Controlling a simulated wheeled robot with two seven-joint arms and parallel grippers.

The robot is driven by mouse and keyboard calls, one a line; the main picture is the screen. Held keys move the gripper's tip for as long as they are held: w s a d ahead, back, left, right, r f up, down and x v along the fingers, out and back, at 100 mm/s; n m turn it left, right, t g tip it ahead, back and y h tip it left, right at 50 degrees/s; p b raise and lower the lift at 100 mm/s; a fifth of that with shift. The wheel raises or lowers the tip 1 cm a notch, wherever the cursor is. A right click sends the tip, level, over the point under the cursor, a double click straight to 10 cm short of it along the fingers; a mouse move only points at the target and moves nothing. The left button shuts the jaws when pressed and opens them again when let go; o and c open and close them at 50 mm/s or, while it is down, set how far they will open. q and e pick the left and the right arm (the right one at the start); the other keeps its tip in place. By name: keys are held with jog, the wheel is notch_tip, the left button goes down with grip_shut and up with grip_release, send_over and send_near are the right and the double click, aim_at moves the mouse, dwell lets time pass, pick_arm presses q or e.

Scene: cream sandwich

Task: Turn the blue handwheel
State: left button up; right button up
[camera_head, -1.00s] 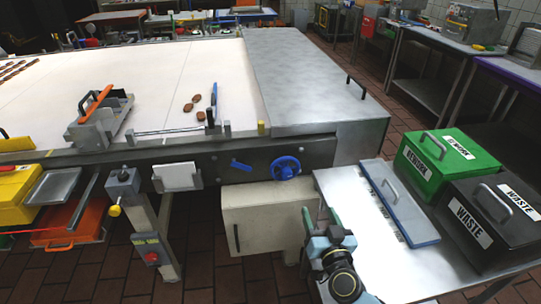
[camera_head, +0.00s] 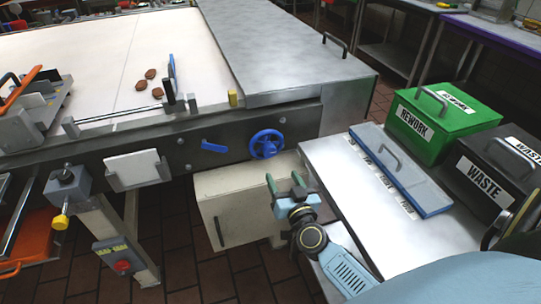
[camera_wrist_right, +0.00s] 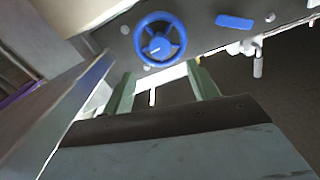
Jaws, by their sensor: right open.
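The blue handwheel (camera_head: 266,144) is mounted on the dark side rail of the conveyor table, near its right end. It also shows in the right wrist view (camera_wrist_right: 174,42), beyond the fingertips. My right gripper (camera_head: 285,182) is below and slightly right of the wheel in the head view, with green fingers pointing toward the rail. In the right wrist view its fingers (camera_wrist_right: 160,78) are apart with nothing between them. The gripper does not touch the wheel. My left gripper is not in view.
A blue lever (camera_head: 214,147) sits on the rail left of the wheel. A cream cabinet (camera_head: 240,205) stands below. A metal side table (camera_head: 335,170) with a blue-edged lid (camera_head: 400,178), green REWORK bin (camera_head: 440,125) and black WASTE bin (camera_head: 480,185) is at right.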

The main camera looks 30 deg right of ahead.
aim_at(270, 154)
jog(key=b+x, duration=0.1)
jog(key=x, duration=0.5)
jog(key=shift+w, duration=0.1)
jog(key=b+x, duration=0.1)
jog(key=x, duration=0.2)
jog(key=shift+w+f, duration=0.1)
jog(key=shift+w, duration=0.25)
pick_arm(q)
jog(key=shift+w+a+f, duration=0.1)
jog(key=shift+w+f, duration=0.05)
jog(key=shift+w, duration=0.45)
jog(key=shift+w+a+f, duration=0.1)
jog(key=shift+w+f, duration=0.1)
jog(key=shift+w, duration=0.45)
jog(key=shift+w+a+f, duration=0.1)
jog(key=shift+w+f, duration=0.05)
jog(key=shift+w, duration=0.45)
pick_arm(e)
jog(key=shift+w+d, duration=0.15)
jog(key=shift+w, duration=0.4)
jog(key=c, duration=1)
